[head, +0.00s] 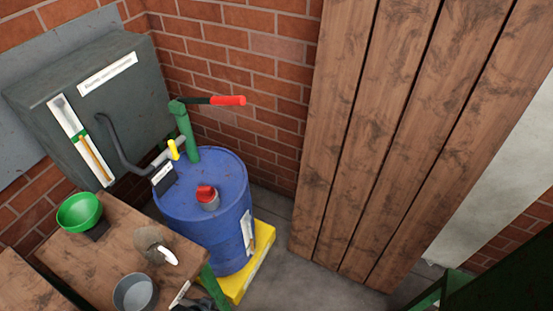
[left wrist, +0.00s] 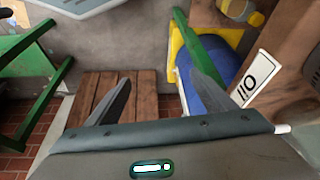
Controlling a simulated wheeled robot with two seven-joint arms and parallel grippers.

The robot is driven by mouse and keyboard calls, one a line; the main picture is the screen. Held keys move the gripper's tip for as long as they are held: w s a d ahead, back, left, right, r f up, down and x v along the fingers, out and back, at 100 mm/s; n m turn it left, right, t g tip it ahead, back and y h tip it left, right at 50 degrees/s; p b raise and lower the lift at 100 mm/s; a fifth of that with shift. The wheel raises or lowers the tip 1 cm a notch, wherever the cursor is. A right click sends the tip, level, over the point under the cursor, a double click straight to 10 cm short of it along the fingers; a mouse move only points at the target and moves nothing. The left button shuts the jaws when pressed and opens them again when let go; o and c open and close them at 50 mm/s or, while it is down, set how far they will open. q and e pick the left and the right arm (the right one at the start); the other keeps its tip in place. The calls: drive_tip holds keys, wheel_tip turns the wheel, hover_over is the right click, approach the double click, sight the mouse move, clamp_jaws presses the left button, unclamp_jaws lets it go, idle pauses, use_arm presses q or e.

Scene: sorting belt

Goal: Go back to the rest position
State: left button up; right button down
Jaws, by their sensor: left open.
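My left gripper (left wrist: 161,68) shows in the left wrist view with its two fingers spread apart and nothing between them. Beyond the fingers are the grey floor (left wrist: 120,52), a wooden slatted panel (left wrist: 90,93) and a blue drum (left wrist: 188,82). I cannot clearly make out the left gripper in the head view. My right gripper is not in view.
In the head view the blue drum (head: 226,168) stands on a yellow base (head: 258,258). A wooden bench (head: 85,257) holds a green funnel (head: 79,211) and a grey cup (head: 135,292). Tall wooden boards (head: 395,130) stand right. In the left wrist view, green frames (left wrist: 32,45) stand left.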

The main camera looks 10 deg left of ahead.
use_arm(q)
drive_tip(key=s+d+f+t+b, duration=0.1)
drive_tip(key=f+b, duration=0.6)
drive_tip(key=f, duration=1.3)
drive_tip(key=s+d+f+h+b, duration=0.1)
drive_tip(key=s+f+b, duration=0.3)
drive_tip(key=f, duration=1.6)
drive_tip(key=b, duration=0.3)
drive_tip(key=shift+s+d+f+t, duration=0.15)
drive_tip(key=shift+s+d+t, duration=0.1)
drive_tip(key=shift+t, duration=0.15)
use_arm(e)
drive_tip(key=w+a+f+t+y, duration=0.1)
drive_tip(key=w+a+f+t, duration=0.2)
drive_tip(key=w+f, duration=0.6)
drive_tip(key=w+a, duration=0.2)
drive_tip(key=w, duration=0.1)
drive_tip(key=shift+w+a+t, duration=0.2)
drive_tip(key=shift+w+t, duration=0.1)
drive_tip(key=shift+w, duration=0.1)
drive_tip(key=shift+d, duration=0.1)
